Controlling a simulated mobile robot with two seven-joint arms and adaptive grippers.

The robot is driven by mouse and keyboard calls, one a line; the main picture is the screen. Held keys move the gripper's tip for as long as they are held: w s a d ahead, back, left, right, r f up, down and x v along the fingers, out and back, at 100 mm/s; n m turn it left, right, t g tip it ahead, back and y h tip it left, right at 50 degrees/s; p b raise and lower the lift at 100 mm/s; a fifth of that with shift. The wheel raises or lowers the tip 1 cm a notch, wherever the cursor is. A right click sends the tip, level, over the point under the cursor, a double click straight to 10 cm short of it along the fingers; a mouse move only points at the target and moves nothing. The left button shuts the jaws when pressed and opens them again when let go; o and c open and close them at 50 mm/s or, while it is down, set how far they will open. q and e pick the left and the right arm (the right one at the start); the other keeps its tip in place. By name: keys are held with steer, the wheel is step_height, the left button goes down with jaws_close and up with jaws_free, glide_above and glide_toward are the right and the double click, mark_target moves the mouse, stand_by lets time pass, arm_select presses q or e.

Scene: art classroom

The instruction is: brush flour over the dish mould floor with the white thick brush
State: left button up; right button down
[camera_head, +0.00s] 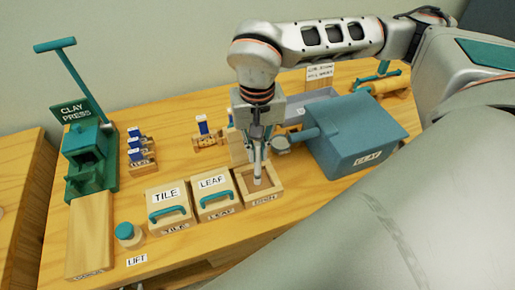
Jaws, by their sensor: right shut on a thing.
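The dish mould (275,188) is an open wooden box at the right end of the row of moulds, with a label on its front. My right gripper (257,140) points down above it and is shut on the white thick brush (257,170). The brush hangs nearly upright, with its lower end inside the mould. I cannot tell whether its tip touches the floor. Flour cannot be made out on the mould floor. My left gripper is not in view.
The closed TILE mould (168,207) and LEAF mould (213,195) stand left of the dish mould. A blue-grey CLAY box (355,135) stands close on the right. The green clay press (90,155) is at far left. Bare tabletop (215,240) lies in front.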

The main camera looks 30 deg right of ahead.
steer(key=shift+a, duration=0.3)
steer(key=shift+w+a+f+b, duration=0.15)
steer(key=shift+a+b, duration=0.15)
steer(key=shift+a, duration=0.15)
steer(key=shift+d, duration=0.2)
stand_by(0.5)
steer(key=shift+d, duration=0.45)
steer(key=shift+s+d, duration=0.2)
steer(key=shift+d, duration=0.2)
steer(key=shift+s+d, duration=0.1)
steer(key=shift+d, duration=0.2)
steer(key=shift+a, duration=0.2)
